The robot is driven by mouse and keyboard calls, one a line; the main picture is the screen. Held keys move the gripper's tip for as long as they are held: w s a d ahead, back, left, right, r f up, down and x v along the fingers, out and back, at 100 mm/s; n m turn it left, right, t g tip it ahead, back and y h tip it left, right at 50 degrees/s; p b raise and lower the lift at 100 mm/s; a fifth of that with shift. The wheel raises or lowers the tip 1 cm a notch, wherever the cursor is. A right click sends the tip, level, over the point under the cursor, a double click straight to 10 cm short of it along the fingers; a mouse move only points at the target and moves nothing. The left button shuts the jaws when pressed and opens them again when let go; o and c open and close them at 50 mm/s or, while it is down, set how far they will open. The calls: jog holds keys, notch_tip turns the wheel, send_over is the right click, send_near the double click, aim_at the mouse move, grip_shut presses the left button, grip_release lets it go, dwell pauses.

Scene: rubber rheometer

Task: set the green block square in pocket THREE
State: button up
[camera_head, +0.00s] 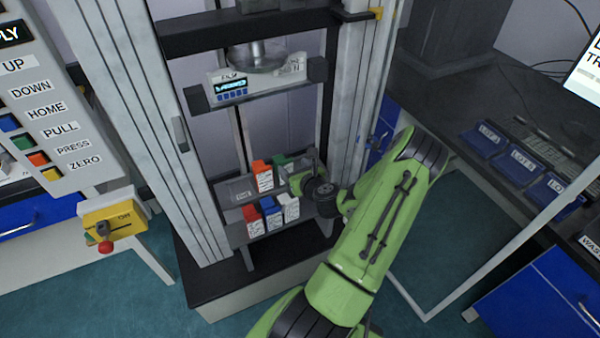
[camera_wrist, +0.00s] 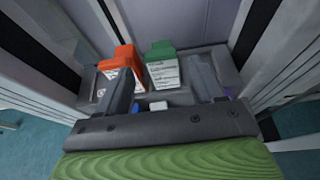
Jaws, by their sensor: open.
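The green block (camera_head: 280,160) stands in the back row of a grey rack (camera_head: 234,232) in the test frame, partly hidden by my gripper in the head view. In the wrist view the green block (camera_wrist: 162,68) shows its green top and white labelled front, between my two fingers. My gripper (camera_wrist: 160,78) is open, one finger on each side of the block; I cannot tell whether they touch it. In the head view my gripper (camera_head: 300,184) reaches in from the right. I cannot make out which pocket is marked THREE.
An orange block (camera_head: 262,176) stands just left of the green one. A red block (camera_head: 253,220), a blue block (camera_head: 270,214) and a white block (camera_head: 289,208) fill the front row. A frame column (camera_head: 160,110) rises at left. A scale (camera_head: 258,78) hangs above.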

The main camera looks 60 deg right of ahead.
jog(key=v, duration=0.6)
jog(key=w+a+r+n+g+y, duration=0.1)
jog(key=w+a+r+n+y, duration=0.2)
jog(key=a+n, duration=0.55)
jog(key=w+a+r+n+g+y, duration=0.2)
jog(key=a+n+y, duration=0.1)
jog(key=a+n, duration=0.55)
jog(key=w+a+r+n+g+y, duration=0.1)
jog(key=w+a+r+n+y, duration=0.2)
jog(key=a+n, duration=0.55)
jog(key=s+a+r+n+g+h, duration=0.1)
jog(key=s+a+r+n, duration=0.3)
jog(key=s+r+n, duration=0.2)
jog(key=s+a+r+n+g+h, duration=0.1)
jog(key=s+a+r+n, duration=0.4)
jog(key=s+n, duration=0.4)
jog(key=shift+s+r+n, duration=0.4)
jog(key=shift+r+n, duration=0.35)
jog(key=shift+n, duration=0.1)
